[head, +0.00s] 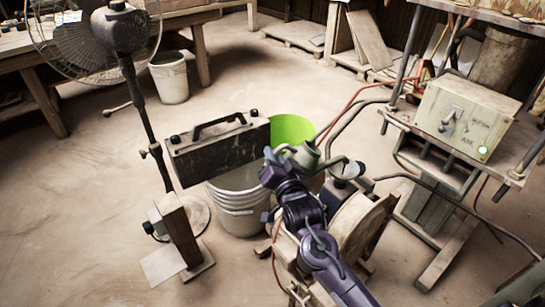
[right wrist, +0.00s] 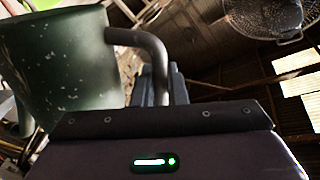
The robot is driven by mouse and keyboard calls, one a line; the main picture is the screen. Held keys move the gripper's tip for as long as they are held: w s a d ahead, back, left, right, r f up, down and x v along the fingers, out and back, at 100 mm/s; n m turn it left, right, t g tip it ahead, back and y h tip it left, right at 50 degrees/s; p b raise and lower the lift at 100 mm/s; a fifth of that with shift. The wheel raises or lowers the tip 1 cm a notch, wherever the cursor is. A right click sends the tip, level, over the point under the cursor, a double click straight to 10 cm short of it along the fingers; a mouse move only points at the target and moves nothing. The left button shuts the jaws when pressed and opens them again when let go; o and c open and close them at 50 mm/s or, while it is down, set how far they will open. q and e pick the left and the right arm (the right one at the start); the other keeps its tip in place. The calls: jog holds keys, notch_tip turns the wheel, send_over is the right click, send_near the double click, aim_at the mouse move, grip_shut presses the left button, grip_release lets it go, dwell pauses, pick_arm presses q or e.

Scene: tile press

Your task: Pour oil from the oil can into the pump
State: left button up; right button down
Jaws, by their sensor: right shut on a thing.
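My right gripper (head: 275,171) is shut on the handle of the oil can (head: 308,155), a grey-green can. In the right wrist view the green can (right wrist: 60,60) fills the upper left, and its bent grey handle (right wrist: 152,48) runs down to the jaws. My arm hides part of the machine. My left gripper is not in view.
A white bucket (head: 236,208) and a bright green tub (head: 292,129) stand behind the gripper, with a dark toolbox-like case (head: 218,148) over the bucket. A control box (head: 465,115) stands right, with hoses near the can. A fan (head: 95,40) stands left.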

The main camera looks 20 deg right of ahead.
aim_at(280, 146)
jog(key=shift+d+r+m+p, duration=0.2)
jog(key=shift+r+m+p, duration=0.15)
jog(key=shift+r, duration=0.35)
jog(key=shift+r, duration=0.1)
dwell(0.5)
jog(key=shift+d+r+m+p, duration=0.25)
jog(key=shift+r+p, duration=0.25)
jog(key=shift+p, duration=0.25)
dwell(0.5)
jog(key=shift+d+r+m+p, duration=0.3)
jog(key=shift+r+p, duration=0.2)
jog(key=shift+p, duration=0.2)
jog(key=shift+r, duration=0.1)
dwell(0.6)
jog(key=shift+d+r+p, duration=0.2)
jog(key=shift+r+p, duration=0.05)
jog(key=shift+p, duration=0.2)
jog(key=shift+d+r+m, duration=0.15)
jog(key=shift+r+m, duration=0.05)
jog(key=shift+m, duration=0.1)
jog(key=shift+r+p, duration=0.1)
jog(key=shift+p, duration=0.25)
